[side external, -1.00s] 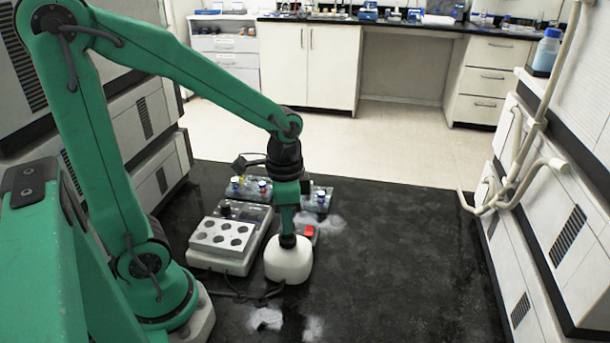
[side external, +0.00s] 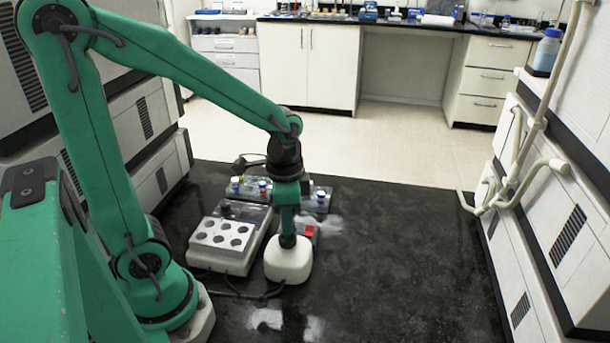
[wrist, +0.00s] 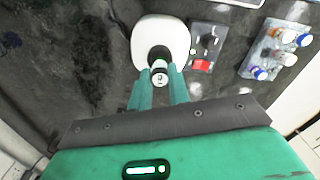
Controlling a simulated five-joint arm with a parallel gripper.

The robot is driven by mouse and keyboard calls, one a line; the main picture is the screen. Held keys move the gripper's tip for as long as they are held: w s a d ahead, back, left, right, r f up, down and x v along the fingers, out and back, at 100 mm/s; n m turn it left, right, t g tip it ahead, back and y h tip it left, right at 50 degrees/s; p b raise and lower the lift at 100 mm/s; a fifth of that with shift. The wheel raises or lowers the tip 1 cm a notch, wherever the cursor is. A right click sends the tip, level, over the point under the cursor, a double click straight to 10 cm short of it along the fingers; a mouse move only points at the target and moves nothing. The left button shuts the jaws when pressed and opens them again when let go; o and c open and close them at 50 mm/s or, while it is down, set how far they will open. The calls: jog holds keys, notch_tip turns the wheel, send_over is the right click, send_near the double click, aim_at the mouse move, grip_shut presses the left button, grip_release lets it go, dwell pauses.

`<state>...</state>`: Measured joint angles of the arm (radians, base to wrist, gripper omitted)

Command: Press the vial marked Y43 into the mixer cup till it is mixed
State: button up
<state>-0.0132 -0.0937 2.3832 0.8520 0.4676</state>
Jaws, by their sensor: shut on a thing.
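The mixer is a rounded white body (side external: 288,263) on the black bench, and it also shows at the top of the wrist view (wrist: 146,36). Its black cup (wrist: 158,54) is on top. My gripper (wrist: 160,74) is shut on a vial with a pale, marked top (wrist: 160,78); the mark is too small to read. The vial is lined up with the cup and its lower end is at the cup, but how far in it sits cannot be told. In the side view my gripper (side external: 287,230) points down right over the mixer and hides the vial.
A grey block with several round wells (side external: 222,236) stands left of the mixer. A small box with a red switch (wrist: 201,65) is beside it. A clear rack (wrist: 262,50) holds several vials with coloured caps. The bench right of the mixer is clear.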

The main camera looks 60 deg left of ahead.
jog(key=shift+f, duration=1.15)
dwell(1.9)
jog(key=shift+r, duration=0.1)
dwell(1.7)
jog(key=shift+r, duration=2.95)
jog(key=shift+w, duration=0.15)
